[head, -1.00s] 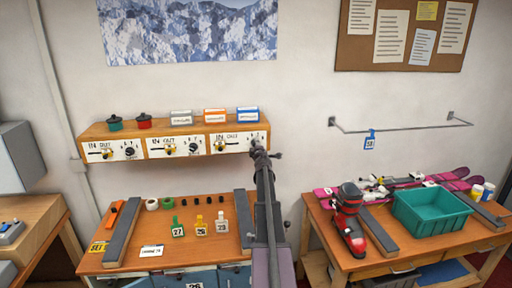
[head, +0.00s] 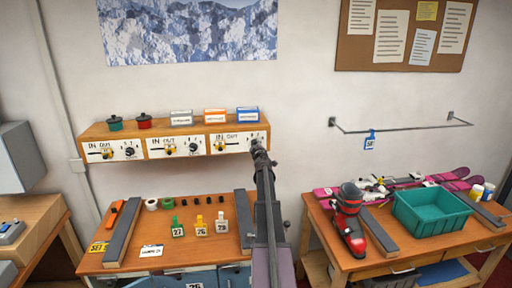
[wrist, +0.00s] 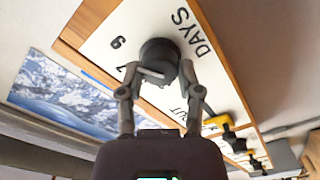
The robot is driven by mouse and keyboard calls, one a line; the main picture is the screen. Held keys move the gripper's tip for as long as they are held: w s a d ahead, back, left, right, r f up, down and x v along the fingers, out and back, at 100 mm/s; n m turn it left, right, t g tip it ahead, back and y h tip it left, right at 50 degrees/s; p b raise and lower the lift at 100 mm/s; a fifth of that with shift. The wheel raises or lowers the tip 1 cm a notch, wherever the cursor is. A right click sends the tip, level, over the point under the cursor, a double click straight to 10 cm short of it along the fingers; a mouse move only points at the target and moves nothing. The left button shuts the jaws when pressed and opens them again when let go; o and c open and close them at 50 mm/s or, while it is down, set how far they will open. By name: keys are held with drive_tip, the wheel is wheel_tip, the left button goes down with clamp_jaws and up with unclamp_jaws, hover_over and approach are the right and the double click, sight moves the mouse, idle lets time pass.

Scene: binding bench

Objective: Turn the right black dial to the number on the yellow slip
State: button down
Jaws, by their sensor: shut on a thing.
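The right black dial (wrist: 158,58) is on a white panel marked "DAYS" in the wrist view. My gripper (wrist: 160,70) is shut on this dial, one finger on each side. A pale pointer bar on the dial points left in the wrist view, towards a partly hidden figure that looks like 7; a 9 is printed beside it. In the head view my gripper (head: 257,146) covers most of the dial at the shelf's right end. A yellow slip (head: 100,247) lies at the bench's left front; it reads "SET", and its number is too small to read surely.
The wooden shelf (head: 96,130) carries other panels with yellow levers and black dials, plus small pots and boxes on top. Numbered tags (head: 200,226) stand on the bench below. A teal tray (head: 432,212) and a red boot (head: 349,218) are on the right table.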

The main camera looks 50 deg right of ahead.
drive_tip(key=shift+c, duration=1.4)
unclamp_jaws()
drive_tip(key=v, duration=1.2)
